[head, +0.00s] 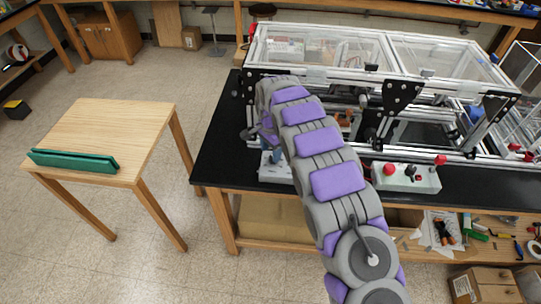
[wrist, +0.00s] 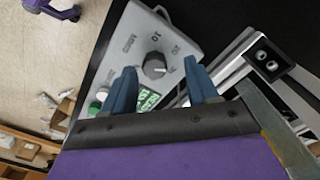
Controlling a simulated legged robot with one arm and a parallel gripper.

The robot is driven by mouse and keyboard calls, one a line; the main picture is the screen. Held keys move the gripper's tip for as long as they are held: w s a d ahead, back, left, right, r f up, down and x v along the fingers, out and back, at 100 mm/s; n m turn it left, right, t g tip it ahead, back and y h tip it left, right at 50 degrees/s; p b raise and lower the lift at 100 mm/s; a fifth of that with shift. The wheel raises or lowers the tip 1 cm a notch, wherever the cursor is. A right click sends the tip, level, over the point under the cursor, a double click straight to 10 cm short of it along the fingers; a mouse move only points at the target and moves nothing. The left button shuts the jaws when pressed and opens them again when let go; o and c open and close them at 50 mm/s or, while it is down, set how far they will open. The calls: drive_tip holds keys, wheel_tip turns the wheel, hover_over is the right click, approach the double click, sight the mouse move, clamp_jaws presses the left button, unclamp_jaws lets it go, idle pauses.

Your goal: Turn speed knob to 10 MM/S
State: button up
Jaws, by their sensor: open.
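The speed knob (wrist: 155,66) is a dark round knob with a light mark, on a light grey control box (wrist: 150,28) with printed markings around it. The mark seems to point toward the right of the wrist picture; the exact setting is too small to read surely. My gripper (wrist: 159,68) has two blue fingers, open, one on each side of the knob in the picture. Whether they touch it I cannot tell. In the head view my gripper (head: 271,150) is over the control box (head: 272,174), and my arm hides part of the box and the knob.
The box stands on a black-topped bench (head: 215,165) beside an aluminium extrusion frame (head: 340,60). A second box (head: 405,178) with red knobs is to the right. A green button (wrist: 94,107) is near the left finger. A wooden table (head: 110,130) stands left, with floor between.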

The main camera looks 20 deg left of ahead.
drive_tip(key=shift+d+f, duration=0.25)
drive_tip(key=shift+f, duration=0.35)
drive_tip(key=shift+d+f, duration=0.45)
drive_tip(key=shift+f, duration=0.1)
drive_tip(key=shift+a, duration=0.25)
drive_tip(key=shift+a+f, duration=0.1)
drive_tip(key=shift+a, duration=0.15)
drive_tip(key=c, duration=0.3)
drive_tip(key=shift+d, duration=0.35)
drive_tip(key=c, duration=0.6)
drive_tip(key=shift+c, duration=0.8)
